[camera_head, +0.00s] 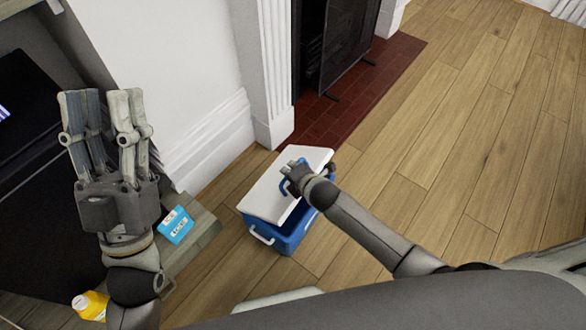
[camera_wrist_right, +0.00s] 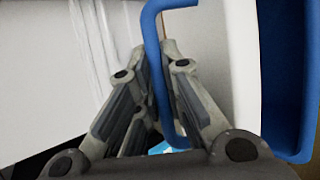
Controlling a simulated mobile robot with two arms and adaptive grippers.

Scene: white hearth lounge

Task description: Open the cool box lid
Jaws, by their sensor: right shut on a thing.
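The cool box (camera_head: 292,236) is blue and stands on the wooden floor near the hearth. Its white lid (camera_head: 268,196) sits tilted, with a dark gap between it and the blue body on the near right side. My right gripper (camera_head: 291,177) is at the blue lid handle, shut on it. In the right wrist view the blue handle (camera_wrist_right: 152,40) runs between the fingers of my right gripper (camera_wrist_right: 160,75), beside the white lid (camera_wrist_right: 215,60) and a blue rim. My left gripper (camera_head: 103,110) is raised at the left, empty, its fingers apart.
A brick hearth (camera_head: 340,100) with a dark fire screen lies behind the box. A blue packet (camera_head: 175,225) lies on a low surface at left, and a yellow container (camera_head: 90,305) is at lower left. The wooden floor at right is clear.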

